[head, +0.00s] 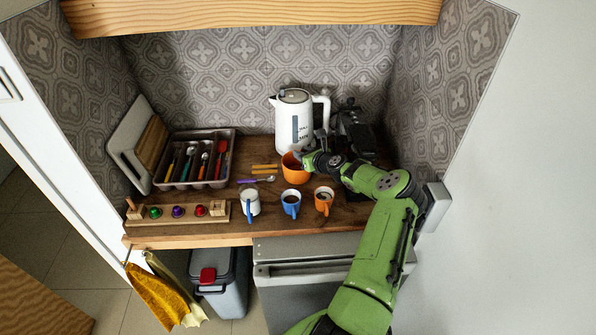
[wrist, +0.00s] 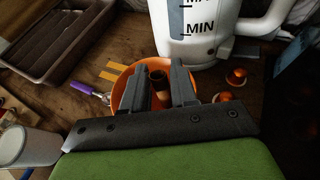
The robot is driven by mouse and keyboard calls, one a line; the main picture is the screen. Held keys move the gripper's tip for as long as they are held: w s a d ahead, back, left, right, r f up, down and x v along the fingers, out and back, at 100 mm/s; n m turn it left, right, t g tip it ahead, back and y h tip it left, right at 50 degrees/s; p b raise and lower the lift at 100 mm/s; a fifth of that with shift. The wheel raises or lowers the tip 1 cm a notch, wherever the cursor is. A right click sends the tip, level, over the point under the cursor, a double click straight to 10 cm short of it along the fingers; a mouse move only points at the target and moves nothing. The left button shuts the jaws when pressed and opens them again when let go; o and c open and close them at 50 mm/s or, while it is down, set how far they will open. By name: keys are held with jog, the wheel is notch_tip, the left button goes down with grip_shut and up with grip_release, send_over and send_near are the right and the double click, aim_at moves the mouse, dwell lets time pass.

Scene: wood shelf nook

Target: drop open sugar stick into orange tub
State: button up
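The orange tub (head: 295,174) stands on the wooden counter in front of the kettle. In the wrist view the tub (wrist: 121,88) lies beneath my fingers. My gripper (wrist: 160,68) is over the tub, its two dark fingers apart with a gap between them. A brown, tube-like shape (wrist: 157,78) shows in that gap, against the inside of the tub; I cannot tell exactly what it is. Two yellow-orange sticks (head: 265,168) lie on the counter left of the tub and also show in the wrist view (wrist: 113,71). I cannot tell whether either is open.
The white kettle (head: 294,121) stands close behind the tub. A purple-handled spoon (head: 256,179) lies left of it. A white mug (head: 250,201), a blue mug (head: 291,204) and an orange mug (head: 324,201) stand in front. A cutlery tray (head: 228,165) is at left. Small orange capsules (wrist: 235,77) lie right of the tub.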

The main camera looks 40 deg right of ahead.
jog(key=o, duration=0.4)
jog(key=v, duration=1.5)
jog(key=shift+s+r, duration=0.2)
jog(key=shift+s, duration=0.1)
jog(key=shift+a, duration=0.1)
